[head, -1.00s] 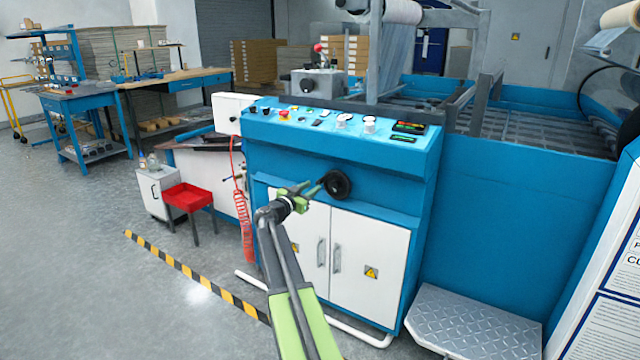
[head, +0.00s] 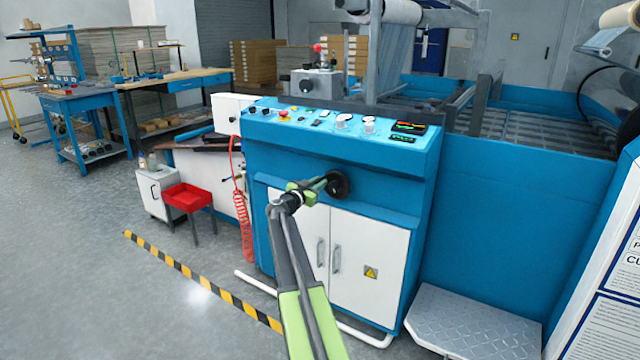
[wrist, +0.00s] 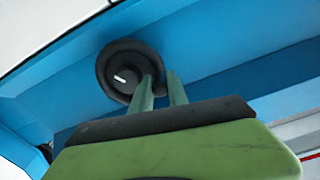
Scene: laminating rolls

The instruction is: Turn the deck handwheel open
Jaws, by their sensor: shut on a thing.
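The deck handwheel (head: 340,184) is a small black round wheel on the blue front of the machine, above the white cabinet doors. In the wrist view the handwheel (wrist: 128,72) shows a black rim and a hub with a white mark pointing to the lower right. My green gripper (head: 325,183) reaches it from the left in the head view. In the wrist view my gripper (wrist: 160,82) has its two fingers at the wheel's lower right rim, shut on it. The fingertips partly cover the rim, so the exact contact is hidden.
The control panel (head: 340,122) with buttons and dials lies above the wheel. White cabinet doors (head: 358,250) are below. A metal step plate (head: 475,322) stands at lower right, a red tray (head: 187,196) at left. Open floor (head: 90,270) lies left of the striped line.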

